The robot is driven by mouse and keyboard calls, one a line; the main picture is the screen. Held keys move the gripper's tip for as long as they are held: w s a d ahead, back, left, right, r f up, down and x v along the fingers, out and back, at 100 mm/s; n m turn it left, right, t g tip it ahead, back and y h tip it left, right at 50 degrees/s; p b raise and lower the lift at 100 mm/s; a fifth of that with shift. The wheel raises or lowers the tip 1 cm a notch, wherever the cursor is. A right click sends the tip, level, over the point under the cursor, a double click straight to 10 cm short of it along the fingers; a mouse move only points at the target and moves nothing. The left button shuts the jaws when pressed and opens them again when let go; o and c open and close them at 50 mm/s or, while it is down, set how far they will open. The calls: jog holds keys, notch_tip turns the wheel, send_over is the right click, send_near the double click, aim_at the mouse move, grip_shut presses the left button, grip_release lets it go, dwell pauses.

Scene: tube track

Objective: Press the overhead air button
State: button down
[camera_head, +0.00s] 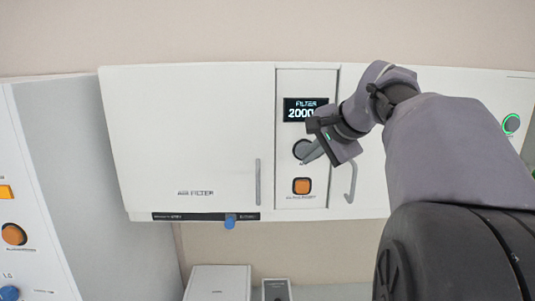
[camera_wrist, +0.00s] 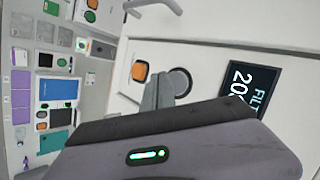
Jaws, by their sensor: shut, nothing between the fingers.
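An overhead white cabinet marked AIR FILTER (camera_head: 195,150) has a narrow control panel with a display (camera_head: 305,108) reading FILTER 2000. Below the display is a dark round button (camera_head: 301,149), and below that an orange square button (camera_head: 301,186). The small labels are too blurred to read surely. In the wrist view the round button (camera_wrist: 180,82) is grey and partly hidden by my fingers, and the orange button (camera_wrist: 139,70) is clear. My gripper (camera_head: 308,160) is shut and empty, its tips in front of the panel by the round button; contact cannot be told.
Handles (camera_head: 258,182) (camera_head: 351,184) flank the panel. A blue knob (camera_head: 230,221) hangs under the cabinet. A green-ringed round button (camera_head: 511,123) is at the far right. A grey-sided unit (camera_head: 80,150) stands at the left. The wrist view shows a cluttered bench (camera_wrist: 55,90).

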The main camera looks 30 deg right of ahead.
jog(key=s+a, duration=0.1)
jog(key=s+a+b, duration=0.1)
jog(key=s, duration=0.1)
jog(key=s+a+b, duration=0.1)
jog(key=s, duration=0.1)
jog(key=shift+w, duration=0.1)
jog(key=s+a+f+n+g+b, duration=0.1)
jog(key=a+f+n+b, duration=0.15)
jog(key=f+b, duration=0.7)
jog(key=s+a+f+n+b, duration=0.1)
jog(key=a+f+n+b, duration=0.15)
jog(key=f+b, duration=0.75)
jog(key=s+a+f+n+g+y+b, duration=0.1)
jog(key=s+a+f+b, duration=0.3)
jog(key=f, duration=1)
jog(key=s+a+f+n+g+y+b, duration=0.1)
jog(key=s+a+f+n+b, duration=0.3)
jog(key=a+f+b, duration=0.5)
jog(key=s+a+f+n+y+b, duration=0.1)
jog(key=s+a+f+n+b, duration=0.2)
jog(key=a+f, duration=0.8)
notch_tip(320, 180, down, 9)
jog(key=s+b, duration=0.2)
jog(key=b, duration=0.1)
jog(key=shift+a+f+g+y, duration=0.2)
jog(key=shift+g+y, duration=0.1)
jog(key=shift+g, duration=0.1)
